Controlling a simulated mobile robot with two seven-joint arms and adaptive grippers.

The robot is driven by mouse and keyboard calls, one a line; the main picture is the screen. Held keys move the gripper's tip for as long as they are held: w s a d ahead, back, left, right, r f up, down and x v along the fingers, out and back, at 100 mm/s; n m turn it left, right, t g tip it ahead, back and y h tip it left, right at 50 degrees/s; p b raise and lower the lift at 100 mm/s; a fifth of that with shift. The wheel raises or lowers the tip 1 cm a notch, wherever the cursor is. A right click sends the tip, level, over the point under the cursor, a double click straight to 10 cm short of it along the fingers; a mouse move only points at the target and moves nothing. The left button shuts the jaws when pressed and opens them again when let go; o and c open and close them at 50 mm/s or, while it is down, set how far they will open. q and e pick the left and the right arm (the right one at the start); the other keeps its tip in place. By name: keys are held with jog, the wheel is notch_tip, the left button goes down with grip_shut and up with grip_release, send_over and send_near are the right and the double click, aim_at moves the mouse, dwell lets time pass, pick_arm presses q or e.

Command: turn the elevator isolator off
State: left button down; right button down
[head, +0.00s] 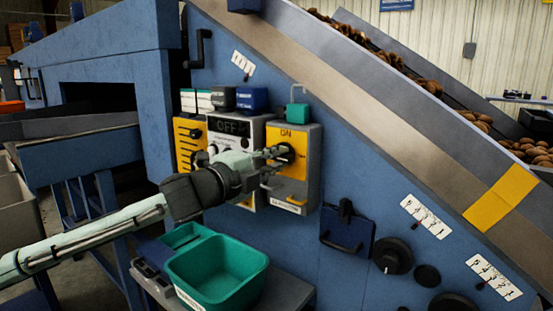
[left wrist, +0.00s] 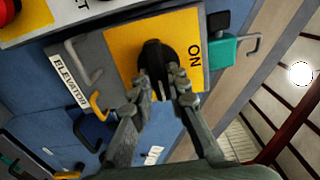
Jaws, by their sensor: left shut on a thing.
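The elevator isolator (head: 309,160) is a grey box with a yellow face marked ON, on the blue machine panel. In the left wrist view its label reads ELEVATOR (left wrist: 68,80). Its black rotary knob (left wrist: 152,58) sits in the middle of the yellow plate (left wrist: 120,42). My left gripper (head: 277,160) is at the knob in the head view. In the left wrist view, my left gripper's fingers (left wrist: 158,92) are closed on the knob's lower part, one on each side. The fingers hide part of the knob. My right gripper is not in view.
A grey box marked OFF (head: 232,130) and a yellow slotted panel (head: 188,140) stand left of the isolator. A teal padlock-like piece (head: 298,112) sits on top of the isolator. A green bin (head: 217,270) stands below. A dark blue clip plate (head: 347,232) and black knobs (head: 393,256) are lower right.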

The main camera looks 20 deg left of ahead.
pick_arm(q)
jog(key=c, duration=1.5)
grip_release()
jog(key=shift+v, duration=6)
